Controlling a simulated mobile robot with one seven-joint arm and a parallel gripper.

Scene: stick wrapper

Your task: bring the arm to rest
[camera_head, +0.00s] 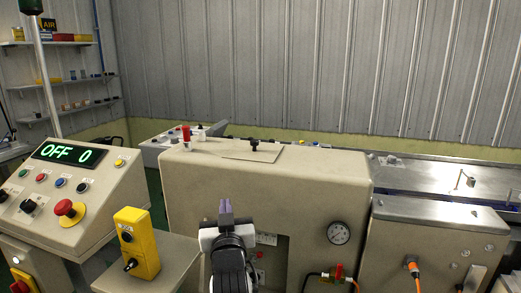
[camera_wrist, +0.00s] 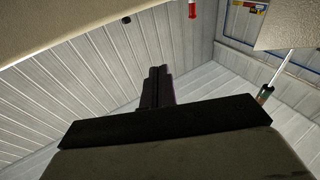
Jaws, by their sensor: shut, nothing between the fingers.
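My gripper (camera_head: 226,208) shows in the head view at the bottom centre, in front of the beige machine housing (camera_head: 185,190). Its fingers point up and are shut together with nothing between them. In the wrist view the gripper (camera_wrist: 158,72) also shows with its dark fingers together, and the wall panels behind it. The dark wrist body fills the bottom of that view. My arm comes up from the bottom edge in the head view. I cannot tell whether the gripper touches the housing.
A control panel (camera_head: 75,205) reading OFF 0 and a yellow switch box (camera_head: 136,245) stand to the left. A gauge (camera_head: 339,233), a red-handled valve (camera_head: 339,271) and an orange cable (camera_head: 413,268) are to the right. A metal conveyor bed (camera_head: 430,175) runs behind at right.

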